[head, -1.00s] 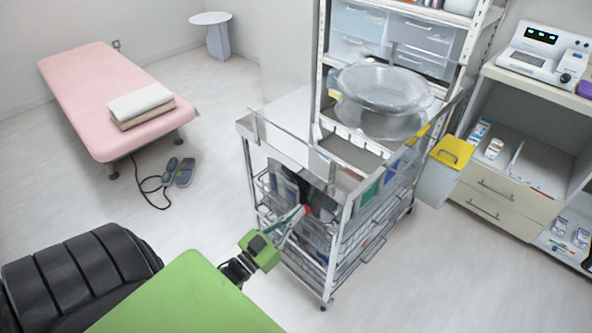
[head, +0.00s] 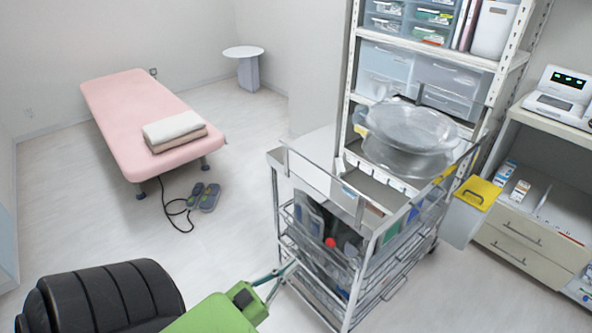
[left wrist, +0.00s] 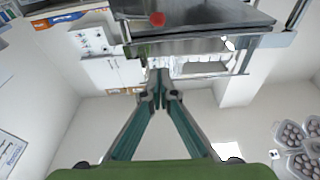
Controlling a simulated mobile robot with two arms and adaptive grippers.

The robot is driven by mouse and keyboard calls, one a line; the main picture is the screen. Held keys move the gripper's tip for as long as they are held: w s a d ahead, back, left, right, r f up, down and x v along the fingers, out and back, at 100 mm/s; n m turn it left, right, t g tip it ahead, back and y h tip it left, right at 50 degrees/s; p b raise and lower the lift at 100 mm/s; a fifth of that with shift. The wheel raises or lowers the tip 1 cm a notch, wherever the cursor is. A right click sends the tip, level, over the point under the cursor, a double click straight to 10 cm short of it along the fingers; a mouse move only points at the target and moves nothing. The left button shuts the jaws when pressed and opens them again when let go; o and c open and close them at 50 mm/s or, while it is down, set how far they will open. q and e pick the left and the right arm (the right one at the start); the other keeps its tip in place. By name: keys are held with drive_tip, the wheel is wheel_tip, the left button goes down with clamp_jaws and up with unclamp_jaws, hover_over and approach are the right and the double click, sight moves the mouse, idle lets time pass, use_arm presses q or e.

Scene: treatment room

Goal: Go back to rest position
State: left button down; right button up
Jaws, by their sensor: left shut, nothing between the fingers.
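My left gripper (head: 284,274) has a green body and teal fingers. In the head view it is low in the picture, at the near left side of the metal cart (head: 280,158). In the left wrist view its fingertips (left wrist: 160,88) meet with nothing between them. A red-capped item (head: 331,243) stands in the cart's lower basket, beside and above the fingertips in the picture. A red spot (left wrist: 157,19) also shows in the left wrist view. My right gripper is not in view.
A black padded seat (head: 100,296) is at the lower left. Shelves and a yellow-lidded bin (head: 478,193) are at the right.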

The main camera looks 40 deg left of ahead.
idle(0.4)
use_arm(q)
drive_tip(key=s+d+f+g+y, duration=0.1)
drive_tip(key=s+d+f+g, duration=0.15)
drive_tip(key=f, duration=0.75)
drive_tip(key=s+d+f+g, duration=0.1)
drive_tip(key=s+f+g, duration=0.3)
drive_tip(key=f, duration=0.6)
drive_tip(key=s+d+f+g+y, duration=0.1)
drive_tip(key=s+d+f+g, duration=0.2)
drive_tip(key=f, duration=0.8)
drive_tip(key=s+d+f+g, duration=0.2)
drive_tip(key=s+f+g, duration=0.1)
drive_tip(key=s, duration=0.4)
drive_tip(key=s+d+f+g, duration=0.3)
drive_tip(key=s+f, duration=0.3)
drive_tip(key=s, duration=0.1)
drive_tip(key=s+d+f+m+g, duration=0.1)
drive_tip(key=s+f+g, duration=0.3)
drive_tip(key=s, duration=0.4)
drive_tip(key=shift+d+f, duration=0.35)
drive_tip(key=shift+d, duration=0.3)
drive_tip(key=shift+w, duration=0.1)
